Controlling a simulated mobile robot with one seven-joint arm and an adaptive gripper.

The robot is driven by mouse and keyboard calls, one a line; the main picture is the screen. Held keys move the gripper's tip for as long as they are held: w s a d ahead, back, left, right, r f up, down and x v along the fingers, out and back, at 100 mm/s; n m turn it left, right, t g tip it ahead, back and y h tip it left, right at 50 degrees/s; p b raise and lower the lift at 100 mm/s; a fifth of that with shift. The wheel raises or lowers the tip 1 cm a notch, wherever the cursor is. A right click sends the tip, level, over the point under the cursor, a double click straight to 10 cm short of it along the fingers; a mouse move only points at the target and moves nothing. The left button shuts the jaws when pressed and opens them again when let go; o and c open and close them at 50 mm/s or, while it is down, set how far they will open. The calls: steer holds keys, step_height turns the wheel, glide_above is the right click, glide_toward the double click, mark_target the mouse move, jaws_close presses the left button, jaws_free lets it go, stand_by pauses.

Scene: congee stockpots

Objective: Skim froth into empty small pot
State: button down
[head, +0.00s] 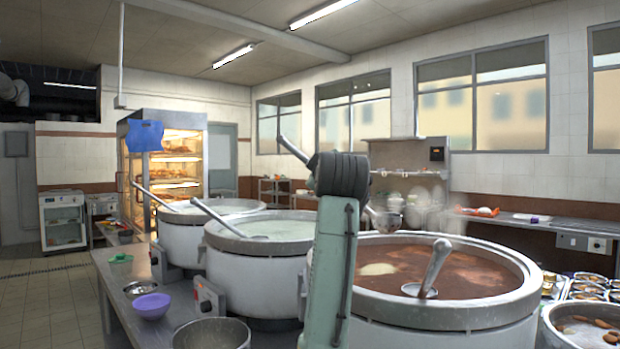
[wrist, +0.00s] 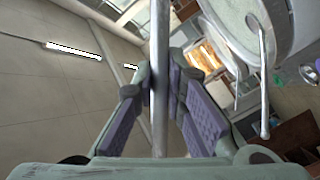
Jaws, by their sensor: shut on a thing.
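My gripper (wrist: 158,88) is shut on the long metal handle of a ladle (wrist: 160,125). In the head view my wrist hides the fingers. The handle's end sticks out at upper left, and the ladle's bowl (head: 384,220) hangs at right, over the back rim of the right stockpot (head: 420,312). I cannot tell what the bowl holds. That stockpot holds reddish-brown liquid with a pale froth patch (head: 378,269). A small metal pot (head: 212,334) stands on the front counter, cut by the frame's bottom edge; its visible inside looks empty.
Another ladle (head: 432,268) leans in the right stockpot. Two stockpots of pale congee, the middle one (head: 255,262) and the left one (head: 190,242), have utensils in them. A purple bowl (head: 151,306) and a metal bowl (head: 140,289) sit near the small pot. A food pot (head: 590,328) stands at right.

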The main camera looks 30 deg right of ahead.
steer(key=d+m+p, duration=0.2)
steer(key=d, duration=0.1)
steer(key=d+m+g+y+p, duration=0.1)
steer(key=d+m+p, duration=0.1)
steer(key=d, duration=0.1)
steer(key=shift+s+d+f+p, duration=0.1)
steer(key=shift+s+d+p, duration=0.1)
steer(key=shift+d+p, duration=0.15)
steer(key=shift+d+f+m+b, duration=0.15)
steer(key=shift+f+b, duration=0.15)
steer(key=shift+f, duration=0.2)
steer(key=shift+d+f+m+b, duration=0.15)
steer(key=shift+f+b, duration=0.1)
steer(key=shift+f, duration=0.25)
steer(key=a+f+n+b, duration=0.1)
steer(key=a+f+b, duration=0.1)
steer(key=f+b, duration=0.1)
steer(key=a+f+n+b, duration=0.1)
steer(key=a+f+b, duration=0.2)
steer(key=b, duration=0.3)
steer(key=a+f+n+h+b, duration=0.1)
steer(key=a+f+b, duration=0.2)
steer(key=f+b, duration=0.1)
steer(key=shift+w+f+t+b, duration=0.15)
steer(key=shift+w+t+b, duration=0.15)
steer(key=shift+b, duration=0.3)
steer(key=shift+a+f+n, duration=0.1)
steer(key=shift+a+n, duration=0.3)
steer(key=shift+a, duration=0.15)
